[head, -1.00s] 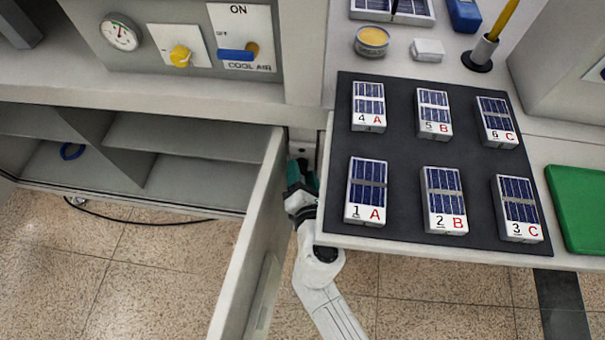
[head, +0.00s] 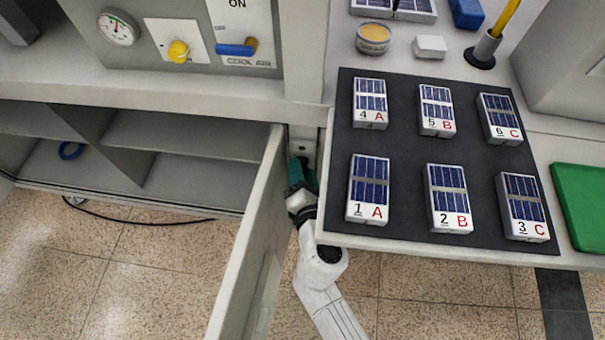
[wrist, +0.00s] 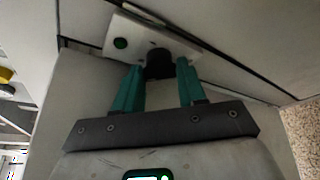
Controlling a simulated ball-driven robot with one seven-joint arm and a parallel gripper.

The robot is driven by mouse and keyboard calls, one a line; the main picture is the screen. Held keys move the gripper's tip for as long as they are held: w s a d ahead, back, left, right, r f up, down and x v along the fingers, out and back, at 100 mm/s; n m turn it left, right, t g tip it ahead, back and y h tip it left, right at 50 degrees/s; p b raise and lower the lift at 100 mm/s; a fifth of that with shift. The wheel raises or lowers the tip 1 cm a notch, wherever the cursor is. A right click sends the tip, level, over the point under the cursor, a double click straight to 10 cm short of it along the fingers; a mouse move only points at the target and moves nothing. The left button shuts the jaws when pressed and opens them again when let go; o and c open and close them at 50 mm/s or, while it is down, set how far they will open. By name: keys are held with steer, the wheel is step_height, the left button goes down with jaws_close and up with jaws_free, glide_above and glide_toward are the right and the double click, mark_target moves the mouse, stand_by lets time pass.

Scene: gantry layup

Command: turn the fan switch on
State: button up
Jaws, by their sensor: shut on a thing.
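In the wrist view a white plate (wrist: 122,34) carries a dark green round spot (wrist: 120,43) and a black knob (wrist: 158,62). I take this knob for the fan switch; no label on it is readable. My gripper (wrist: 161,75) has its two teal fingers on either side of the knob, shut on it. In the head view my gripper (head: 302,178) reaches into the gap between the open cabinet door (head: 255,230) and the table. The plate (head: 303,147) shows only partly above it, and the knob is hidden there.
The open door stands close on the left of my arm, the table edge (head: 430,252) close on the right. A panel above holds a gauge (head: 117,27), a yellow knob (head: 179,51) and a blue COOL AIR lever (head: 237,49). Numbered solar blocks lie on a black mat (head: 405,150).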

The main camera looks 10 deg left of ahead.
steer(key=m+t+b, duration=0.2)
steer(key=m+b, duration=0.3)
steer(key=b, duration=0.6)
steer(key=f+m+t+y+b, duration=0.1)
steer(key=m+b, duration=0.4)
steer(key=b, duration=0.7)
steer(key=m+t+b, duration=0.2)
steer(key=m+b, duration=0.4)
steer(key=b, duration=0.5)
steer(key=shift+f+t+y, duration=0.3)
steer(key=shift+f+t, duration=0.1)
steer(key=shift+r+m+b, duration=0.15)
steer(key=shift+m+b, duration=0.25)
steer(key=shift+b, duration=0.2)
steer(key=o, duration=0.8)
steer(key=shift+s, duration=0.15)
steer(key=v, duration=1)
steer(key=shift+s, duration=0.2)
